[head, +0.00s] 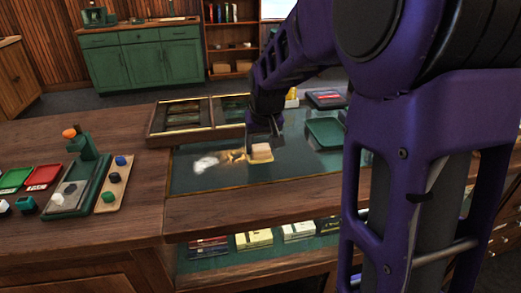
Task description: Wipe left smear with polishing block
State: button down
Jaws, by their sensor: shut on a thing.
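My gripper (263,138) points down over the dark glass counter top (280,172) and is shut on the polishing block (262,158), a small block with a pale tan upper part and a yellow lower edge. The block is at or just above the glass; I cannot tell whether it touches. A whitish smear (205,164), the left one, lies on the glass to the left of the block. Yellowish-white marks (231,157) lie between that smear and the block, close to the block. The gripper's fingertips are small and partly hidden by the block.
A divided wooden tray (152,136) stands behind the smears. A green tray (325,134) lies right of the block. Left on the wooden counter are a green device (83,146), a board with knobs (116,180), and red (44,176) and green trays. The glass in front is clear.

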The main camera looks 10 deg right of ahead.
jog(key=shift+r+p, duration=1.95)
jog(key=shift+r, duration=0.85)
